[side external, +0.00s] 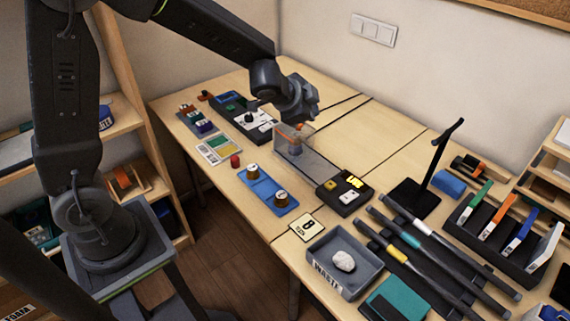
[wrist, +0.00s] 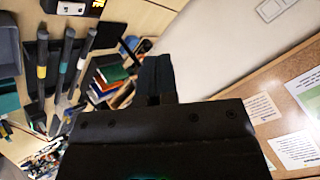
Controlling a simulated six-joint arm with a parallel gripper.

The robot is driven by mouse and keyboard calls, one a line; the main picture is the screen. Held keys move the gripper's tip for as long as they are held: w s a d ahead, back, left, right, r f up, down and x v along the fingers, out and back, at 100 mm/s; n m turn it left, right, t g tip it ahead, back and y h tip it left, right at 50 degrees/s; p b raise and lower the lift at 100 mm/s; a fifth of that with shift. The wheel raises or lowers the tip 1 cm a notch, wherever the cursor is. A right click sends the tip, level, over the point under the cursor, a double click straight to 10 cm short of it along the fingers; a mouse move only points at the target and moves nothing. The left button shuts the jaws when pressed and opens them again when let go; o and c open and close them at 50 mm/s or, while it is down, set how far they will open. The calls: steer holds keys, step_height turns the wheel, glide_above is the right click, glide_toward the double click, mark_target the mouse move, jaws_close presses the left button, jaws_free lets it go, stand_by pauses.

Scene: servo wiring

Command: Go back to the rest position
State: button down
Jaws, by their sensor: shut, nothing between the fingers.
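My gripper (side external: 306,107) is the dark end of my arm, held up above the middle of the table in the side view. In the wrist view its dark fingers (wrist: 157,75) are together with nothing between them. Below it in the side view stands a clear-walled box (side external: 300,158) with a small orange and blue item inside. My gripper looks to be above the box, but I cannot tell the exact gap. The wrist view looks across the table toward the wall and pinboard.
A blue plate (side external: 263,190) with two round pieces, a black block with buttons (side external: 345,193) and a grey waste tray (side external: 320,262) lie nearer. Dark rods (side external: 440,255), a black stand (side external: 412,198) and a rack (side external: 497,245) are at right.

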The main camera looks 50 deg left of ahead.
steer(key=s+a+r+n+g+y, duration=0.1)
steer(key=s+r+n, duration=0.25)
steer(key=s, duration=0.35)
steer(key=s+a+r+n+g+y, duration=0.1)
steer(key=s+r+n, duration=0.1)
steer(key=s+r, duration=0.35)
steer(key=s+d+n+g+h, duration=0.1)
steer(key=s+d+n+h, duration=0.1)
steer(key=s, duration=1.3)
steer(key=shift+d+r+n+g+h, duration=0.15)
steer(key=shift+d+n+g+h, duration=0.2)
steer(key=shift+d, duration=0.4)
